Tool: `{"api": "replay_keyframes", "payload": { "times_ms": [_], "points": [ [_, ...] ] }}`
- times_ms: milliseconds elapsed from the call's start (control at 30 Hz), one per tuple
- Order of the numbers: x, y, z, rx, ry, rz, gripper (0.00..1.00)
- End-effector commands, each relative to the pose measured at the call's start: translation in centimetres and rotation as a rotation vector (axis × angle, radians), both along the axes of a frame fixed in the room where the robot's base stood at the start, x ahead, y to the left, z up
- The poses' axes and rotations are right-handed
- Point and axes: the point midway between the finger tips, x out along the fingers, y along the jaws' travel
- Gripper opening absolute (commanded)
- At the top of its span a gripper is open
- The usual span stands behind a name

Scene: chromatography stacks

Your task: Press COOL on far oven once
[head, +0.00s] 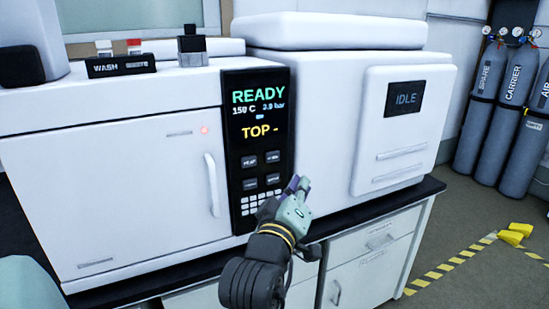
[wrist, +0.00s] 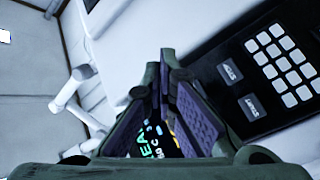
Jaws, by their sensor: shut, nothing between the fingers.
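A white oven (head: 115,185) carries a tall black control panel (head: 237,150). Its screen (head: 258,108) reads READY, 150 C and TOP -. Below the screen are dark label buttons in two rows; the upper left one (head: 250,162) seems to read HEAT, and I cannot make out COOL on any. In the wrist view, two buttons (wrist: 230,71) stand beside the white keypad (wrist: 280,65). My gripper (head: 299,184) is shut and empty in front of the panel's lower right edge; it also shows in the wrist view (wrist: 166,65). Whether it touches anything I cannot tell.
A white unit (head: 320,120) with an IDLE screen (head: 404,97) stands right of the panel. A vial rack marked WASH (head: 122,66) sits on top of the oven. A door handle (head: 212,185) sticks out left of the panel. Gas cylinders (head: 510,110) stand far right.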

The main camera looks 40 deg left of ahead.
Motion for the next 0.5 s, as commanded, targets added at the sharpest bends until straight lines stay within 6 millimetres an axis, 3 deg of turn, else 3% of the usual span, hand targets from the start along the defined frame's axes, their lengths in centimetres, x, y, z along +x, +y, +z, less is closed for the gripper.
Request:
{"api": "replay_keyframes", "payload": {
  "times_ms": [500],
  "points": [
    [2.5,6.1,0.1,0.001,0.001,0.001,0.0]
  ]
}}
